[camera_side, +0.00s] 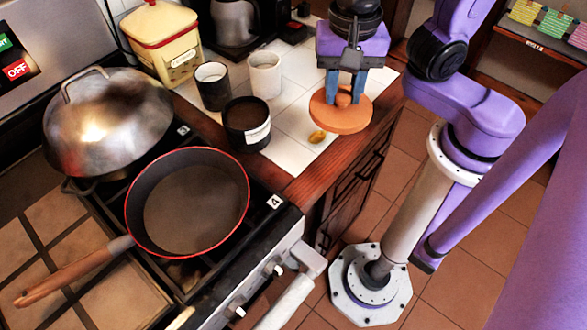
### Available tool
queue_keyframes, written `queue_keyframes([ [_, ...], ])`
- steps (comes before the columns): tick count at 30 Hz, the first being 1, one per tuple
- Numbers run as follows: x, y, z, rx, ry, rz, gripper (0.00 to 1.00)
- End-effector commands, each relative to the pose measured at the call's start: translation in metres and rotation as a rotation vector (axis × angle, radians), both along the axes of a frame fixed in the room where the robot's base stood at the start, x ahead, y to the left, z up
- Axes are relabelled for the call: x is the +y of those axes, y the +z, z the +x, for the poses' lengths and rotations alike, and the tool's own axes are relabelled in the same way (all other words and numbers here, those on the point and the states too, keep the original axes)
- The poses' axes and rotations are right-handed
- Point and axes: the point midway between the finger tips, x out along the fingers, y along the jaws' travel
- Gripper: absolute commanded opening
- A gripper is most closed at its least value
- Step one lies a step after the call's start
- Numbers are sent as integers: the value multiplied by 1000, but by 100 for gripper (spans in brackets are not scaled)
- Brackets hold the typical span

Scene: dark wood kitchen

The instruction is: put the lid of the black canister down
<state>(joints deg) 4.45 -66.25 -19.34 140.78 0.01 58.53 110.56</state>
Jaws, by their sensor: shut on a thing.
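The lid (341,117) is a round, orange-brown wooden disc with a knob on top. My gripper (344,94) points down from above and is shut on the lid's knob, holding the lid roughly level. In the picture the lid overlaps the counter's right front edge; I cannot tell how high it is above the counter. The black canister (246,125) has a white label and stands without a lid on the white tiles, left of my gripper.
A small black cup (212,87) and a white cup (265,75) stand behind the canister. A small yellow-brown item (317,136) lies on the tiles (288,153) left of the lid. A red-rimmed pan (188,205) and a domed pot (107,120) occupy the stove at left.

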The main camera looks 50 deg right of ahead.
Motion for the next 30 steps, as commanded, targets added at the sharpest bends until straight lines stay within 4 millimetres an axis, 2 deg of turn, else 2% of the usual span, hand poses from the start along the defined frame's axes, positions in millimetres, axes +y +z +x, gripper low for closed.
queue_keyframes([
  [12,-15,-22,-44,1,243,-3,3],
  [18,-20,-27,-57,1,308,-1,3],
  [23,-21,-30,-58,1,325,-2,3],
  [30,-8,-40,-41,2,324,-4,3],
])
